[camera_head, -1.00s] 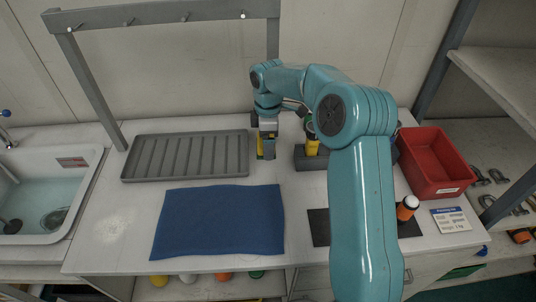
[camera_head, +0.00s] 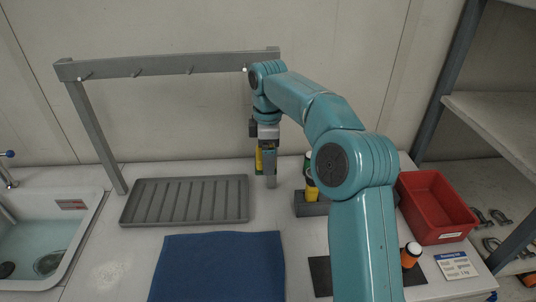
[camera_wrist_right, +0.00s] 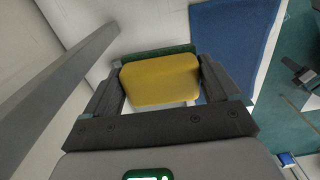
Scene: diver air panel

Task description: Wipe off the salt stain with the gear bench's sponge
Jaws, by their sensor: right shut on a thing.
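The sponge, yellow with a green layer, is between the fingers of my right gripper (camera_wrist_right: 160,78) in the right wrist view, where its yellow face (camera_wrist_right: 162,82) shows. In the head view my right gripper (camera_head: 267,172) points down near the back of the bench, right of the grey ribbed tray, and a strip of the sponge (camera_head: 259,161) shows beside the fingers. It appears to be held above the bench top. The salt stain (camera_head: 108,272) is a pale, speckled patch on the white bench, between sink and blue mat. My left gripper is not in view.
The grey tray (camera_head: 185,219) and blue mat (camera_head: 218,268) lie left of my arm. A peg rail (camera_head: 165,65) stands over the tray. The sink (camera_head: 72,262) is at left. A red bin (camera_head: 437,236) and an orange bottle (camera_head: 410,262) are at right.

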